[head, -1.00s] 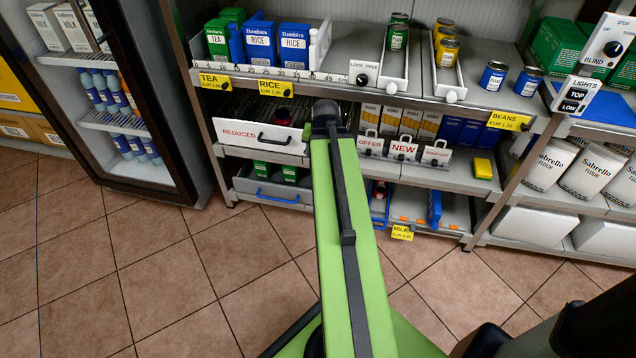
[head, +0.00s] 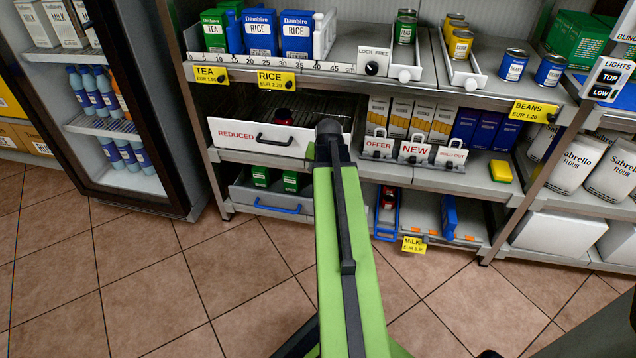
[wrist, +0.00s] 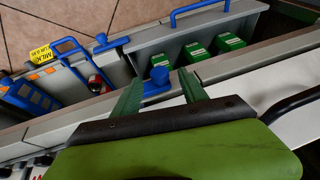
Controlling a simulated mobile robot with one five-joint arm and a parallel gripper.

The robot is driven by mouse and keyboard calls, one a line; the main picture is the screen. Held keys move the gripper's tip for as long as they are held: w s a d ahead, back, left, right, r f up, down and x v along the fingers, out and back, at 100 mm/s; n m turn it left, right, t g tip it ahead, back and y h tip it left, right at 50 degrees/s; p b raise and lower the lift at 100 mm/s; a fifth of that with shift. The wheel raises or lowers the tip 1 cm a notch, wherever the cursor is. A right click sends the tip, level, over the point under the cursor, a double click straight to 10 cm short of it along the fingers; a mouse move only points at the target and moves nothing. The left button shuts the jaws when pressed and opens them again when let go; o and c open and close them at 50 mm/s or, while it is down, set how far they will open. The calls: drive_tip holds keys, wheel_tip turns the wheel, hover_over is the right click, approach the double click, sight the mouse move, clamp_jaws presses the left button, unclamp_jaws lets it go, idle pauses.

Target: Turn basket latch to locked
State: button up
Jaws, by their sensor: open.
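A white plate marked LOCK FREE with a black round knob (head: 371,68) sits on the upper shelf edge in the head view; its setting is too small to read. Below it, a grey basket with a blue handle (head: 278,208) holds green boxes; it also shows in the wrist view (wrist: 178,49). Two blue knobs, one farther left (wrist: 104,43) and one nearer (wrist: 157,82), show beside the basket. My gripper (wrist: 158,77) is open and empty, its green fingers either side of the nearer blue knob in the picture; I cannot tell contact. My arm hides it in the head view.
A white REDUCED drawer front (head: 262,137) is above the basket. A blue-handled carrier (head: 386,222) with a red item is right of it. Card holders (head: 414,151) stand on the middle shelf. A fridge (head: 120,100) is at left. The tiled floor in front is clear.

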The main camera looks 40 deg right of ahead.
drive_tip(key=b+x, duration=0.1)
drive_tip(key=x, duration=0.1)
drive_tip(key=shift+d+f, duration=0.1)
drive_tip(key=shift+f, duration=0.3)
drive_tip(key=shift+w+r, duration=0.1)
